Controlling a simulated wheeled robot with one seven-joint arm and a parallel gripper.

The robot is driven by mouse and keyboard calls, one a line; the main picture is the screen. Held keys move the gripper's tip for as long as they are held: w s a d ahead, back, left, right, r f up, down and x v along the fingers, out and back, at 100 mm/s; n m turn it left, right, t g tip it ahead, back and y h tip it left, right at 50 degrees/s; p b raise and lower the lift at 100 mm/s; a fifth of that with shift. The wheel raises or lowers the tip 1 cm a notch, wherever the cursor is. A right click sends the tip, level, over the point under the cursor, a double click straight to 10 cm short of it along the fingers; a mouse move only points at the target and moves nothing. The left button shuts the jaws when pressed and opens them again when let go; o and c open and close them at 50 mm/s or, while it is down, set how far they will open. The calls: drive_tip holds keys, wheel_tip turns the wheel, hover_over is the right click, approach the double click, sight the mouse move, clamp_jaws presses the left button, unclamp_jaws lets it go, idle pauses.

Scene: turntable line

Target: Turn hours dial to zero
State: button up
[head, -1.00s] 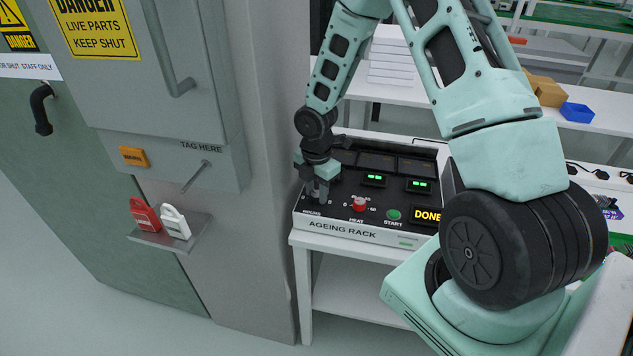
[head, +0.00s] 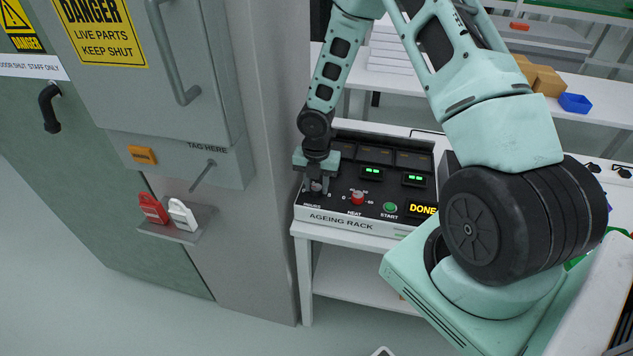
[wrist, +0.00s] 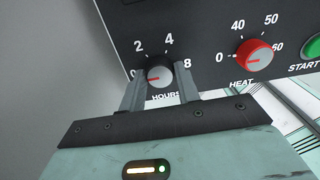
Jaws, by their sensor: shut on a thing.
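The hours dial (wrist: 160,76) is a grey round knob at the lower left of the ageing rack panel. Its red pointer points left, slightly downward. My gripper (wrist: 160,88) is shut on the dial, one finger on each side. In the head view my gripper (head: 316,184) is over the panel's left end and mostly hides the dial.
The red heat dial (wrist: 254,56) is close right of the hours dial, with the green start button (head: 390,207) beyond it. A display reads DONE (head: 423,210).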

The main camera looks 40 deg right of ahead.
sight(316, 188)
idle(0.3)
drive_tip(key=o, duration=1)
drive_tip(key=shift+r, duration=0.15)
wheel_tip(316, 188, up, 17)
drive_tip(key=shift+r, duration=0.1)
drive_tip(key=shift+a, duration=0.1)
